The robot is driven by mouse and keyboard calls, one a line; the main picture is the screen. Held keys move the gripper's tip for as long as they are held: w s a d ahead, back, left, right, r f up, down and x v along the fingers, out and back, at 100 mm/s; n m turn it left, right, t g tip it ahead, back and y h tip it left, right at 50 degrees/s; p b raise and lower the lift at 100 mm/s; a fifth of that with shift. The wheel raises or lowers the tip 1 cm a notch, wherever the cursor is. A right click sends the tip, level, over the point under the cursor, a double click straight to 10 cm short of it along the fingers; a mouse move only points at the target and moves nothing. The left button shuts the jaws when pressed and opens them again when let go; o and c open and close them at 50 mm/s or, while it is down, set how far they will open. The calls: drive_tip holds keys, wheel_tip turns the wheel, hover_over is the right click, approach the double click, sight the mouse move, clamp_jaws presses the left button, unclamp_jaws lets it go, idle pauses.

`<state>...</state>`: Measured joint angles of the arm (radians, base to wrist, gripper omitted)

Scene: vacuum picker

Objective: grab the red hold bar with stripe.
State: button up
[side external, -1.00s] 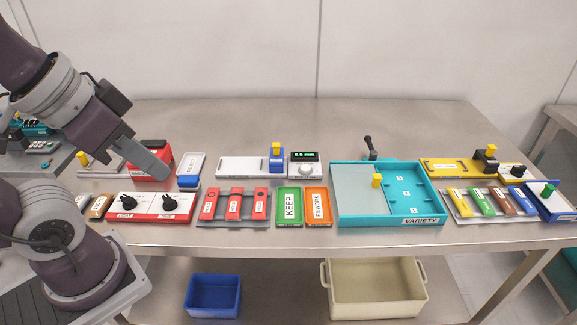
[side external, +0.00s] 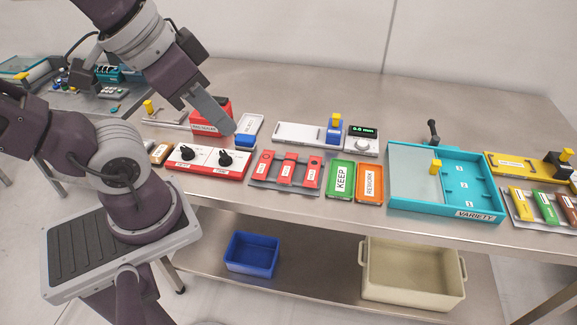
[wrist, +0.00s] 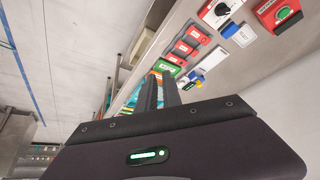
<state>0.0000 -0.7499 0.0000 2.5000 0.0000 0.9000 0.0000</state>
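Three red bars lie side by side on a grey rack on the bench: a left bar (side external: 262,166), a middle bar (side external: 287,169) and a right bar (side external: 312,172). Each has a white label too small to read, and I cannot tell which bar carries a stripe. They also show in the wrist view as a row of red bars (wrist: 186,47). My gripper (side external: 227,123) is above the bench, left of and behind the bars, apart from them. In the wrist view its fingers (wrist: 160,85) stand parallel with a narrow gap and nothing held between them.
A red box (side external: 210,117) and a blue-and-white block (side external: 246,134) stand close to my gripper. A two-knob panel (side external: 208,160) lies left of the bars. A green KEEP tray (side external: 340,179), an orange REWORK tray (side external: 369,182) and a teal tray (side external: 440,205) lie right of them.

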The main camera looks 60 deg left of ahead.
drive_tip(key=o, duration=0.5)
drive_tip(key=a+f+m+g+y, duration=0.6)
drive_tip(key=a+f+m+y, duration=0.3)
drive_tip(key=a+f, duration=0.1)
drive_tip(key=m+t, duration=1)
drive_tip(key=m, duration=0.8)
approach(289, 161)
drive_tip(key=shift+w+a+f+y, duration=0.25)
drive_tip(key=shift+w+a+y, duration=0.15)
drive_tip(key=shift+w+a, duration=0.15)
drive_tip(key=shift+w+f, duration=0.15)
drive_tip(key=shift+f, duration=0.2)
drive_tip(key=x, duration=0.6)
drive_tip(key=shift+w+a+f, duration=0.1)
drive_tip(key=shift+w, duration=0.15)
